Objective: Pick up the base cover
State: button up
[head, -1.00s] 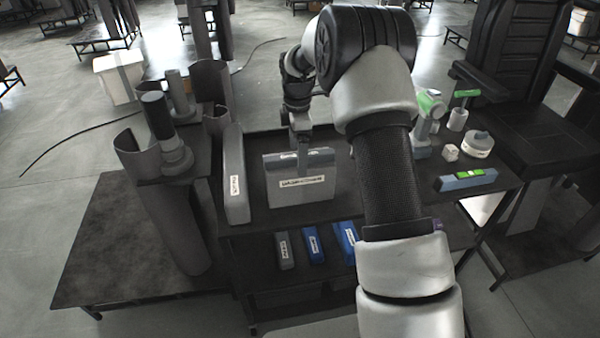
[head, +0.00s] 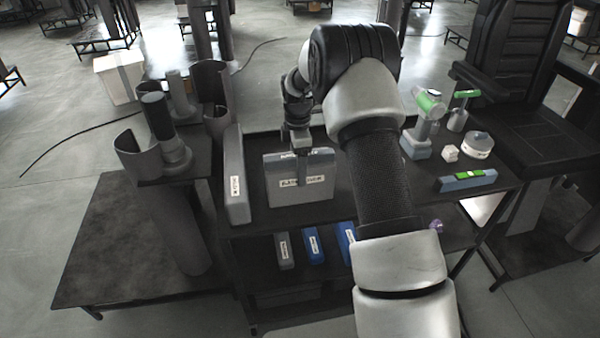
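Which thing is the base cover I cannot tell for certain. A grey box-like piece (head: 284,197) with a white label stands on the dark cart top, and the label is too small to read. A curved grey shell (head: 138,160) stands open on the platform at left, beside a column part (head: 160,125). A second curved shell (head: 210,85) stands behind it.
A tall narrow grey box (head: 235,180) stands just left of the labelled piece. Blue and grey bins (head: 315,245) sit on the shelf below. A green-grey tool (head: 430,108), a round canister (head: 479,146) and a level (head: 467,180) lie right. A black chair (head: 510,90) stands behind.

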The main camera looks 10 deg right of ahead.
notch_tip(320, 180, up, 10)
jog(key=shift+f, duration=0.1)
jog(key=shift+r+p, duration=0.85)
jog(key=shift+r, duration=0.35)
jog(key=shift+f, duration=0.1)
